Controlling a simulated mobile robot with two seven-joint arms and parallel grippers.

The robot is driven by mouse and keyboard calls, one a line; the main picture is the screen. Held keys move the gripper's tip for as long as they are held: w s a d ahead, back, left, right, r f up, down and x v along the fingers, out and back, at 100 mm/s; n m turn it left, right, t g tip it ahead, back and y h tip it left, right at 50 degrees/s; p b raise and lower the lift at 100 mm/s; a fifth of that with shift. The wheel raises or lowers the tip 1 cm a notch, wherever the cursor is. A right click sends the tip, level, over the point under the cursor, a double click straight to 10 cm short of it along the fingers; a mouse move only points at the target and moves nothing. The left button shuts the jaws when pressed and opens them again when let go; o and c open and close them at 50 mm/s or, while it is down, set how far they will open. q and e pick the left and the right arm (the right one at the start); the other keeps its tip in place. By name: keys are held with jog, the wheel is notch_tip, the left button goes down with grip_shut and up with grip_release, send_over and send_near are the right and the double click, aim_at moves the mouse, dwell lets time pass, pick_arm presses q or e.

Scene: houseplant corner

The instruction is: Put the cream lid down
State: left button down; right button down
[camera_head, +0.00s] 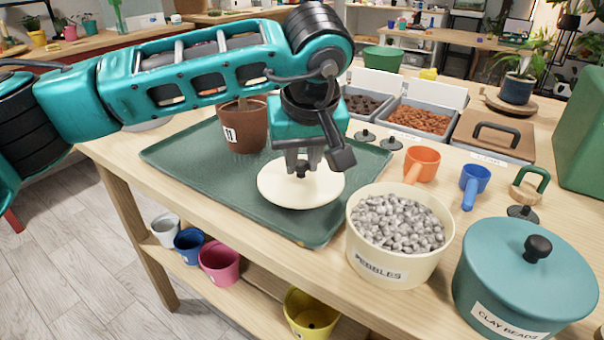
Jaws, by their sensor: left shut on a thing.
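The cream lid (290,194) is a round, pale disc with a dark knob, over the front right part of the green tray (190,165). My left gripper (302,170) comes down from above and is shut on the lid's knob. I cannot tell whether the lid touches the tray or hangs just above it. A cream pot of pebbles (372,271), labelled PEBBLES, stands open just right of the lid, full of grey stones. My right gripper does not show.
A brown pot (243,130) stands on the tray behind the lid. An orange scoop (424,163), a blue scoop (474,182) and a teal lidded pot (520,285) stand at the right. Bins (418,122) line the back. The tray's left part is bare.

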pick_arm(q)
notch_tip(320, 180, down, 3)
jog(key=shift+r, duration=0.15)
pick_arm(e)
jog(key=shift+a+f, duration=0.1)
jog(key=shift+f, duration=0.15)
pick_arm(q)
jog(key=shift+b, duration=0.3)
jog(key=c, duration=0.9)
grip_release()
jog(key=shift+c, duration=0.2)
jog(key=shift+s+r+p, duration=0.1)
jog(key=shift+r+p, duration=0.2)
jog(key=shift+r, duration=0.15)
jog(key=p+v, duration=0.2)
jog(key=v, duration=0.9)
jog(key=shift+r, duration=0.15)
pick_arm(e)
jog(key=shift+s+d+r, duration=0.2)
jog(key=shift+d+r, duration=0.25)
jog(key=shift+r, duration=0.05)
